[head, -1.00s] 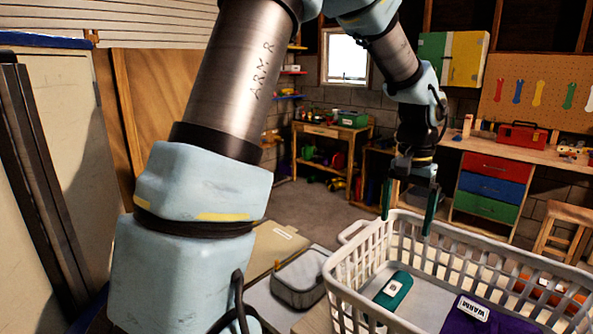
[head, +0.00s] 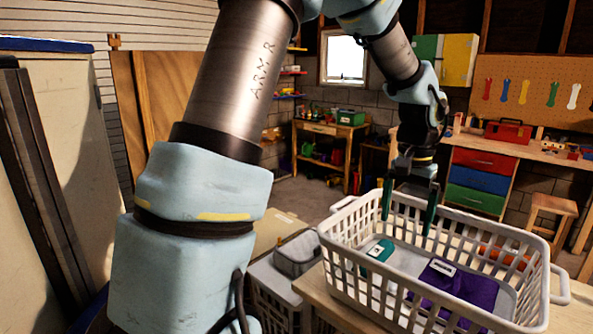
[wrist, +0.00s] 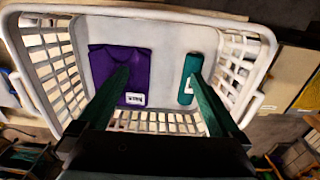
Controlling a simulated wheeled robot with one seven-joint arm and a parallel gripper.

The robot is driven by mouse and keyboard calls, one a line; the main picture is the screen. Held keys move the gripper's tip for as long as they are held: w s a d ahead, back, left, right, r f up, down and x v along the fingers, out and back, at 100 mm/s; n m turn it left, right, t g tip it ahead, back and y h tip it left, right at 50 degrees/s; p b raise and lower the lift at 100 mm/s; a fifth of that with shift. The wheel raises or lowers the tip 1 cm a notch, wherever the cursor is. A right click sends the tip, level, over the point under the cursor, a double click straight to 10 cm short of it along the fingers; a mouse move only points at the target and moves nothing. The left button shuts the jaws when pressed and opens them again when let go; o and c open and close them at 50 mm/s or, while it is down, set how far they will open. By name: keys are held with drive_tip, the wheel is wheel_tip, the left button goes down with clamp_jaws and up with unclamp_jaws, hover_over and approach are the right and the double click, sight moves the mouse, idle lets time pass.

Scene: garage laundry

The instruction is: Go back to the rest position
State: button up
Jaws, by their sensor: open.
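My gripper (head: 408,208) hangs over the far left part of a white laundry basket (head: 330,240), fingers pointing down, open, with nothing between them. The wrist view looks down into the basket (wrist: 262,45), with the two dark green fingers (wrist: 158,75) spread apart over it. A folded purple cloth (head: 470,288) with a white tag lies on the basket floor; it also shows in the wrist view (wrist: 108,60). A teal roll (head: 380,250) with a white label lies apart from it, and shows in the wrist view (wrist: 191,72).
The basket stands on a wooden table (head: 318,290). A workbench with coloured drawers (head: 482,184) and a red toolbox (head: 508,131) stands behind, with a stool (head: 550,215) at right. Open floor (head: 305,200) lies between.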

drive_tip(key=s+a+f+n+t, duration=0.1)
drive_tip(key=a+n, duration=0.3)
drive_tip(key=a, duration=1.1)
drive_tip(key=s+a+f+n+t, duration=0.2)
drive_tip(key=a+n, duration=0.2)
drive_tip(key=a, duration=1.1)
wheel_tip(320, 180, down, 11)
drive_tip(key=s+g+b, duration=0.1)
drive_tip(key=b, duration=0.9)
drive_tip(key=shift+s+d+m, duration=0.15)
drive_tip(key=shift+m, duration=0.15)
